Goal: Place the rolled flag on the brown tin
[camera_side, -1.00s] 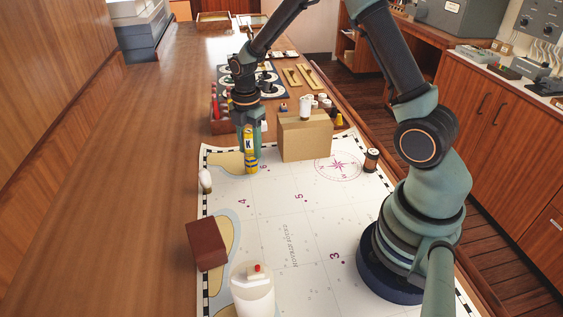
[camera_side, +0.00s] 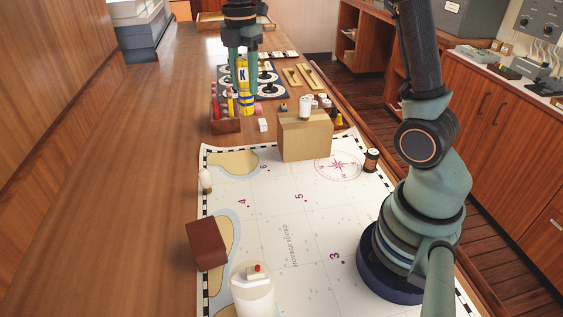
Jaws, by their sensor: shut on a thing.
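The rolled flag (camera_side: 243,74) is a yellow and blue upright roll with a white label marked K. My gripper (camera_side: 242,88) is shut on it, one finger on each side. It is in the upper left-middle of the side view, in front of the dark patterned panel and beside the red rack. Whether its lower end is clear of the surface I cannot tell. A plain reddish-brown box (camera_side: 207,243), which looks like the brown tin, lies at the chart's left edge, nearer the camera. Its top is bare. My gripper is well beyond it.
A wooden rack (camera_side: 226,125) holds red items. A white container (camera_side: 252,288), a small white bulb (camera_side: 205,180) and a dark spool (camera_side: 371,160) stand around. The chart's (camera_side: 270,205) middle is clear.

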